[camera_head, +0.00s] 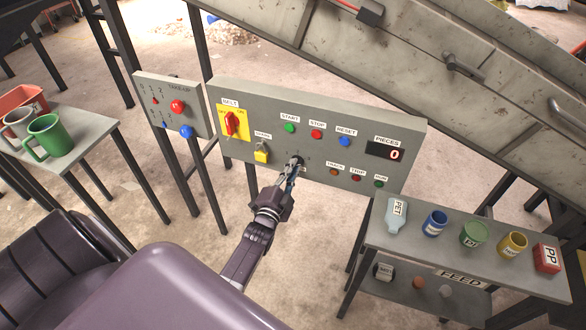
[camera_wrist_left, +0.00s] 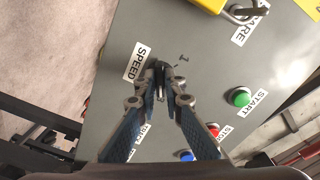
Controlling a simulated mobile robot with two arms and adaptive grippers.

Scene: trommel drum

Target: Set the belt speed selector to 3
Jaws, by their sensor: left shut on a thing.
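The belt speed selector is a small dark knob (camera_wrist_left: 161,69) on the grey control panel (camera_head: 350,114). It shows beside a SPEED label (camera_wrist_left: 137,62) in the left wrist view, with a printed 1 (camera_wrist_left: 182,58) near it. My left gripper (camera_head: 296,166) reaches the lower middle of the panel, and its fingers are shut on the knob in the left wrist view (camera_wrist_left: 163,85). The fingers hide much of the knob, and I cannot tell where its pointer stands. The other scale numbers are not readable. My right gripper is not in view.
START (camera_head: 289,128), STOP (camera_head: 316,134) and RESET (camera_head: 344,141) buttons sit above the knob. A feed table (camera_head: 400,235) with containers stands at the right.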

